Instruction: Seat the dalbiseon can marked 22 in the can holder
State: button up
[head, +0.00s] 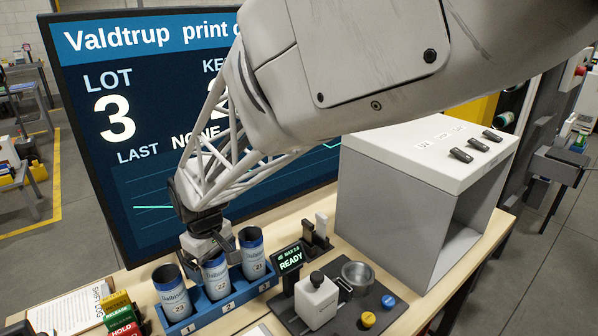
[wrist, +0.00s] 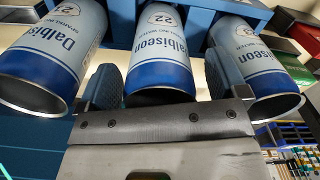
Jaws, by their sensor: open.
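The dalbiseon can marked 22 (head: 216,284) stands in the middle slot, labelled 2, of a blue rack (head: 228,306). It is white with a blue band and fills the middle of the wrist view (wrist: 162,45). My gripper (head: 210,252) is at the top of this can, its jaws open. In the wrist view its two fingers (wrist: 160,75) lie on either side of the can's rim end; contact cannot be told. A round metal cup (head: 359,275), apparently the can holder, sits empty on a dark base plate at the right.
Can 23 (head: 175,298) and can 21 (head: 252,252) stand close on either side. A large white open box (head: 392,205) stands behind; a screen (head: 95,190) backs the rack.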

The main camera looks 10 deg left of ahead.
jog(key=c, duration=1.2)
jog(key=shift+r, duration=0.15)
notch_tip(320, 180, up, 10)
dwell(1.0)
notch_tip(320, 180, up, 7)
jog(key=shift+f, duration=0.2)
dwell(1.3)
jog(key=shift+d, duration=0.1)
dwell(0.4)
